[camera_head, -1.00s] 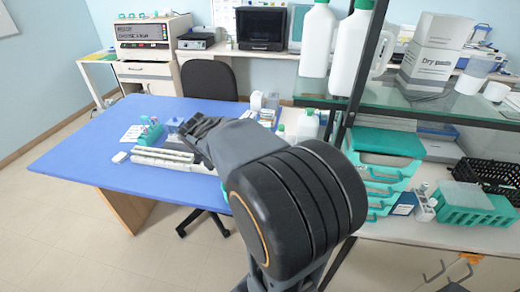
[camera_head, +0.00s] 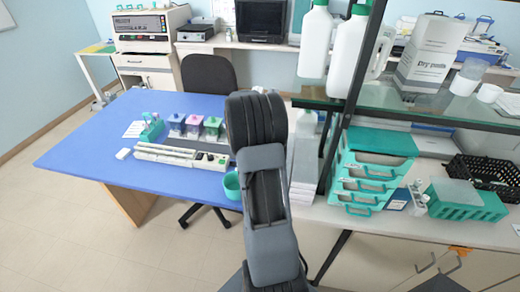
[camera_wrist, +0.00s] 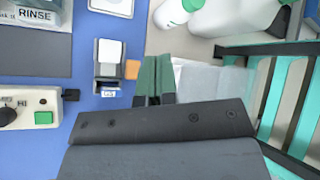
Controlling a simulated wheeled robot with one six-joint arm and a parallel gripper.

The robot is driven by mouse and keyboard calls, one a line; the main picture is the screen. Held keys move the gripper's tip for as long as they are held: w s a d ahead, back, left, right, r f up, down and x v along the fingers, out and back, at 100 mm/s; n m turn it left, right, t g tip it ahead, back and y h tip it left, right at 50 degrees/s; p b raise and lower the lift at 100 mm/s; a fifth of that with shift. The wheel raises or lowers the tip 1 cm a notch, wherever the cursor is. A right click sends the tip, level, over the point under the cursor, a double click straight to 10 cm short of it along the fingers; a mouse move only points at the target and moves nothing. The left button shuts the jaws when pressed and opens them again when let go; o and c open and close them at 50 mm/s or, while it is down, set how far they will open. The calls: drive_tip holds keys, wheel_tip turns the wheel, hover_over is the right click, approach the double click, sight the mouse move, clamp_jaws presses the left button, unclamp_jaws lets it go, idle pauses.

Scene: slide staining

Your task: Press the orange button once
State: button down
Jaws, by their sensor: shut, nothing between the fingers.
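A small flat orange square (camera_wrist: 132,69) lies on the blue table in the wrist view, beside a grey-and-white device (camera_wrist: 108,66). I cannot tell for sure that it is the orange button. A beige control box (camera_wrist: 22,112) with a black knob and a green button (camera_wrist: 43,117) is at the left. In the head view my arm hides the gripper and the orange square.
Several colored staining jars (camera_head: 194,124) and a long white rack (camera_head: 166,154) stand on the blue table (camera_head: 90,142). A teal cup (camera_head: 232,186) is by my arm. White bottles (camera_wrist: 178,12) and a teal slatted rack (camera_wrist: 275,92) border the right side in the wrist view.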

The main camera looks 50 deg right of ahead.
wheel_tip(320, 180, down, 7)
drive_tip(key=b, duration=0.8)
drive_tip(key=shift+f, duration=0.15)
drive_tip(key=shift+f+b, duration=0.5)
drive_tip(key=shift+f, duration=0.25)
drive_tip(key=shift+f, duration=0.2)
idle(1.2)
drive_tip(key=shift+f, duration=0.2)
